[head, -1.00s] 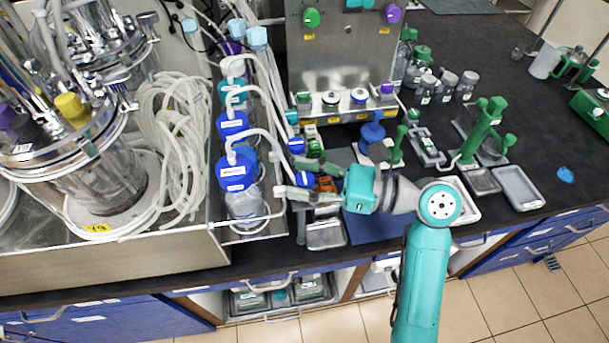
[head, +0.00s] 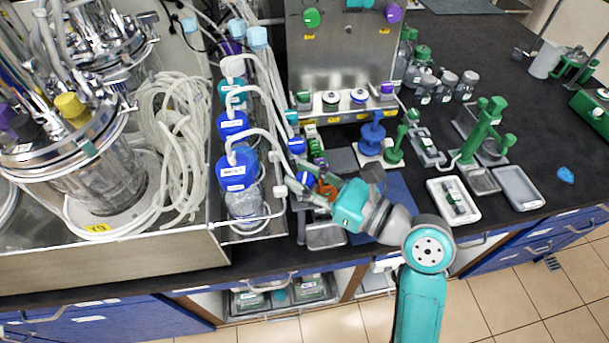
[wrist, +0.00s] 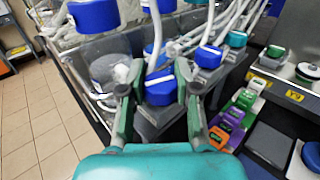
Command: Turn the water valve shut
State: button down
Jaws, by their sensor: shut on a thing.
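A round blue valve knob (wrist: 160,90) with a white bar across its top sits on a grey block, between my fingers in the wrist view. My gripper (wrist: 157,88) is shut on this knob, one finger on each side. In the head view my gripper (head: 306,183) reaches in from the right at the rack's right edge, and its fingers partly hide the blue knob (head: 307,179). I cannot read the knob's label.
A similar blue knob (wrist: 208,57) stands just behind. Blue-capped bottles (head: 237,172) with white tubes stand left of my gripper. Small coloured blocks (wrist: 228,122) lie to the right. A metal tray (head: 326,236) and a blue mat (head: 399,193) lie near the bench's front edge.

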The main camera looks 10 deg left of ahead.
jog(key=m+t+h, duration=0.3)
jog(key=m+t, duration=0.1)
jog(key=t, duration=0.1)
jog(key=shift+s+a+h, duration=0.1)
jog(key=shift+h, duration=0.3)
jog(key=shift+m+t+h, duration=0.9)
jog(key=shift+m+h, duration=0.1)
jog(key=shift+h, duration=0.2)
jog(key=shift+m+t+h, duration=0.3)
jog(key=shift+h, duration=0.1)
jog(key=c, duration=0.8)
grip_release()
jog(key=shift+n+g+y, duration=0.9)
jog(key=shift+n+y, duration=0.1)
jog(key=shift+y, duration=0.3)
